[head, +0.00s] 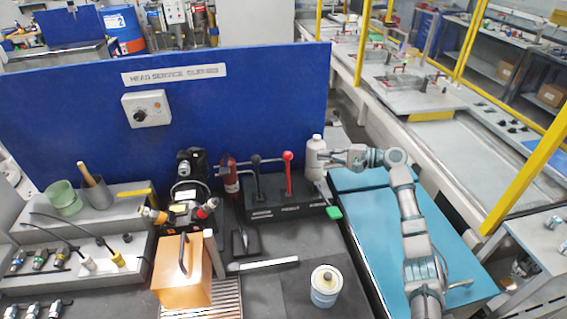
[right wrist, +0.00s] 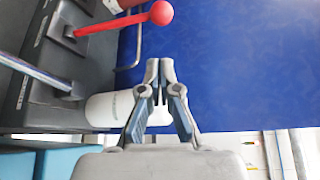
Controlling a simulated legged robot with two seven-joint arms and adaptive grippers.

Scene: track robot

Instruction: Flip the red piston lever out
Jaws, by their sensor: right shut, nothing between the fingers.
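The red piston lever (head: 288,174) stands about upright, with a round red knob on top, in the middle of the black lever box (head: 262,205). In the right wrist view the red lever (right wrist: 115,23) ends in its knob above the fingertips, with a clear gap. My right gripper (head: 330,158) is to the right of the lever at about knob height, beside a white bottle (head: 314,153). The right wrist view shows its fingertips (right wrist: 160,72) together and empty. My left gripper is not in view.
A dark-knobbed lever (head: 257,178) stands left of the red one. A green-ended lever (head: 334,212) leans right at the box's right end. A blue panel (head: 200,110) rises behind. An orange box (head: 182,272) and a white-blue can (head: 325,287) stand in front.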

